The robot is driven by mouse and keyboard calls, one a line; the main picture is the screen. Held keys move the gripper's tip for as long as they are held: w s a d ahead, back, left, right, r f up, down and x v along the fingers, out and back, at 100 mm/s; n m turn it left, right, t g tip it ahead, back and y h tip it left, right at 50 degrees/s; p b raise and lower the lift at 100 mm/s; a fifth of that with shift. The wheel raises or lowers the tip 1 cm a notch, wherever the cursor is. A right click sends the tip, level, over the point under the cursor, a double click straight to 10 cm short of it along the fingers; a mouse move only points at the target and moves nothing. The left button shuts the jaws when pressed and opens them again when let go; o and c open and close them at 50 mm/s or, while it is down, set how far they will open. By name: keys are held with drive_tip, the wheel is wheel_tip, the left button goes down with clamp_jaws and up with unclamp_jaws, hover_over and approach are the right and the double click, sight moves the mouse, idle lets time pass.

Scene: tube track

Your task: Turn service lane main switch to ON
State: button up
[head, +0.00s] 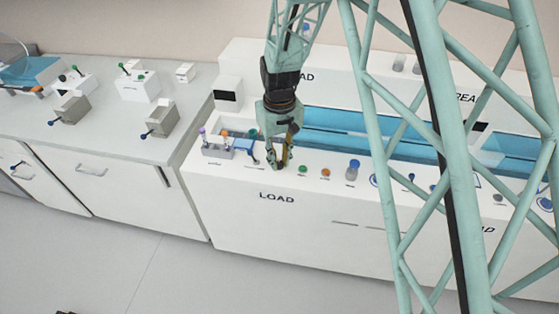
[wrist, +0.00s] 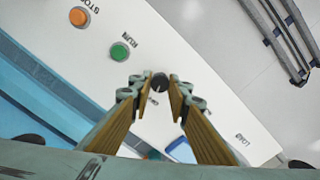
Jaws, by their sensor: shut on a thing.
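A small dark knob (wrist: 160,80) stands on the white LOAD panel, with its label partly covered by my gripper; I take it to be the switch. In the wrist view my gripper (wrist: 160,90) has its two fingers on either side of the knob, closed onto it at the tips. Which position the knob points to cannot be read. In the head view my gripper (head: 282,168) points down at the panel's front strip, just left of a green button, and hides the knob.
The green RUN button (wrist: 120,51) and orange STOP button (wrist: 79,17) sit close beside the knob. A blue trough (head: 345,133) lies behind. A side counter (head: 110,125) holds several small devices.

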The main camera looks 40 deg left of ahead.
sight(280, 163)
drive_tip(key=shift+m, duration=0.4)
drive_tip(key=m+p, duration=0.1)
drive_tip(key=m, duration=0.2)
drive_tip(key=shift+m, duration=0.4)
drive_tip(key=shift+m+p, duration=0.55)
drive_tip(key=shift+m, duration=1.55)
drive_tip(key=o, duration=0.8)
drive_tip(key=shift+o, duration=0.2)
drive_tip(key=shift+r, duration=0.15)
wheel_tip(280, 163, up, 12)
